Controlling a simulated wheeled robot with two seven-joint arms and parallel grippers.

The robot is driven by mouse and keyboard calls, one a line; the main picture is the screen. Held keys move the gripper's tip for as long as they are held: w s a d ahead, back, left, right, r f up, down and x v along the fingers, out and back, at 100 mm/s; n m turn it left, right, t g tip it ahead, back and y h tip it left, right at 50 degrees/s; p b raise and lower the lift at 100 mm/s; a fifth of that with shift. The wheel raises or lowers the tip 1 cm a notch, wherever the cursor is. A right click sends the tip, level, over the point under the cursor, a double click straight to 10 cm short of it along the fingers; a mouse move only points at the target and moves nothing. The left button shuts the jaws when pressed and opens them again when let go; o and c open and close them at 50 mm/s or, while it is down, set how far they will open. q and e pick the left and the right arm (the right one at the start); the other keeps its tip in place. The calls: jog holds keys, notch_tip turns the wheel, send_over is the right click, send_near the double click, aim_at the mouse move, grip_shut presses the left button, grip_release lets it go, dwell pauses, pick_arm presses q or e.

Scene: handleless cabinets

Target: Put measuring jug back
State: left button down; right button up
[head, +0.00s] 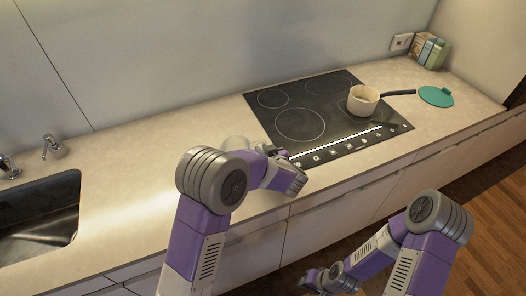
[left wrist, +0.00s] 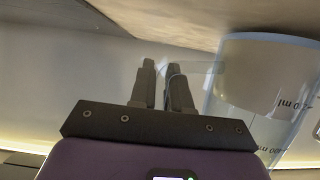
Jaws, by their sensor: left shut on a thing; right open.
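The measuring jug (left wrist: 258,110) is clear with printed markings and shows large at the right of the left wrist view. In the head view only a faint clear part of it (head: 236,142) shows behind my left arm, over the counter left of the hob. My left gripper (left wrist: 161,70) is shut, with a thin clear part, seemingly the jug's handle, at its fingertips. In the head view this gripper (head: 264,149) is partly hidden by its own arm. My right gripper (head: 312,279) is open and empty, low in front of the cabinets. Whether the jug touches the counter cannot be told.
A black hob (head: 300,122) carries a cream saucepan (head: 362,101) with a dark handle. A teal lid (head: 436,96) and several books (head: 430,52) are at the right. A sink (head: 40,215) is at the left. The counter between sink and hob (head: 125,180) is clear.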

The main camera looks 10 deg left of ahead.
pick_arm(q)
jog(key=c, duration=1.5)
grip_release()
jog(key=shift+f, duration=0.15)
jog(key=o, duration=0.4)
jog(key=shift+r, duration=0.25)
jog(key=p+v, duration=0.2)
jog(key=v, duration=1)
